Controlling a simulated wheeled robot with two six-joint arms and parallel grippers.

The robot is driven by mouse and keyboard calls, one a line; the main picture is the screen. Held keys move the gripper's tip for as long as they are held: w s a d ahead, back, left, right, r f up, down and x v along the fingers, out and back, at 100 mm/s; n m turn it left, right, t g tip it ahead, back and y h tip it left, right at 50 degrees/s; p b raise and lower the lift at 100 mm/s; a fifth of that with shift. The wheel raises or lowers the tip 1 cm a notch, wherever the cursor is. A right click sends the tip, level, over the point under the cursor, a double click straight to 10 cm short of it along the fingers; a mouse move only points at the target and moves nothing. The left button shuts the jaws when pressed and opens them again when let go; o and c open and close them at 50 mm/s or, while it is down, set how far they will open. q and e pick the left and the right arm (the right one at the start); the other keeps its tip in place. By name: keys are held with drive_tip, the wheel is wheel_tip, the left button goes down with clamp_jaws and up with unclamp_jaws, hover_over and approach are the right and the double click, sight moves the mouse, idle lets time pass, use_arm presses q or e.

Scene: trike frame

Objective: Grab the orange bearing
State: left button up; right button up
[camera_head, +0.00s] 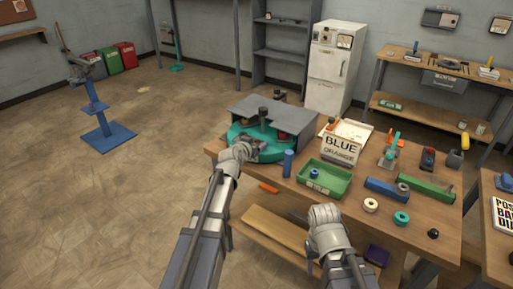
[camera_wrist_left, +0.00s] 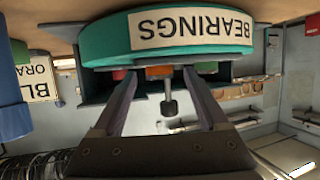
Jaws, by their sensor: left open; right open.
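The teal round holder labelled BEARINGS (camera_wrist_left: 190,30) shows upside down in the left wrist view; in the head view it is the teal carousel (camera_head: 237,132) under a grey cover. An orange block-like piece (camera_wrist_left: 160,72), probably the orange bearing, shows at the carousel between my left fingertips. I cannot tell whether they touch it. A red-and-green piece (camera_wrist_left: 118,75) and a green piece (camera_wrist_left: 207,68) sit either side. My left gripper (camera_head: 249,152) is open at the carousel's front; its fingers also show in the wrist view (camera_wrist_left: 162,80). My right gripper (camera_head: 325,212) is open and empty near the table's front edge.
The grey cover (camera_head: 288,116) stands over the carousel's back. A dark blue cylinder (camera_head: 288,163) stands right of my left gripper. A green tray (camera_head: 325,178), a BLUE/ORANGE sign box (camera_head: 340,146) and several parts fill the table's right.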

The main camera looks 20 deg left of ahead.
use_arm(q)
drive_tip(key=shift+w, duration=0.2)
drive_tip(key=shift+f, duration=0.1)
clamp_jaws()
idle(0.4)
